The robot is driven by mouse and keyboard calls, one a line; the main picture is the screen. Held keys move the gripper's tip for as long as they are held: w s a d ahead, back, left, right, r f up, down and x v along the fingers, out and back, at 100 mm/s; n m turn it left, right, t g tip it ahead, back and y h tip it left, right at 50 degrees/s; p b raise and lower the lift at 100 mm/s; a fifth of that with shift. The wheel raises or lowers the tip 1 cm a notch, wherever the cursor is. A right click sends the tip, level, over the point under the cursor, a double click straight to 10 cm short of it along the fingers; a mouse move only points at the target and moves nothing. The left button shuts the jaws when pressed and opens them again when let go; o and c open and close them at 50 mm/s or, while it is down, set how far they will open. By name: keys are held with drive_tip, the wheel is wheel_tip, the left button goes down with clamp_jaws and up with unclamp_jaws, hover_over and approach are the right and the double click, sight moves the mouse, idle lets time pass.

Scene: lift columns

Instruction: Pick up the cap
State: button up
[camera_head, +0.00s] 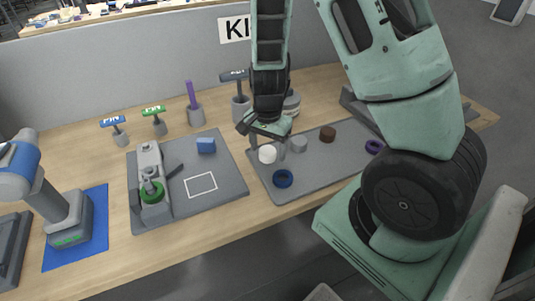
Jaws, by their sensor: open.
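On a grey mat (318,171) at the right of the bench lie several small round parts. They are a white round piece (267,155), a blue ring (282,179), a grey cylinder (299,144), a brown disc (327,134) and a purple ring (374,147). I cannot tell for sure which one is the cap. My gripper (267,147) points down over the left part of the mat, open. Its fingers appear to stand on either side of the white piece, close to it. I cannot tell whether they touch it.
A second grey board (220,163) holds a fixture with a green ring (151,192), a blue block (206,146) and a white square outline. Several tools with coloured handles stand in holders behind. A blue mat (75,256) lies at the left. A grey partition (150,70) closes the back.

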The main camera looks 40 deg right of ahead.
sight(268, 150)
drive_tip(key=shift+f, duration=0.4)
drive_tip(key=shift+c, duration=0.3)
drive_tip(key=c, duration=1)
wheel_tip(268, 150, up, 12)
drive_tip(key=p, duration=0.3)
drive_tip(key=shift+p, duration=0.35)
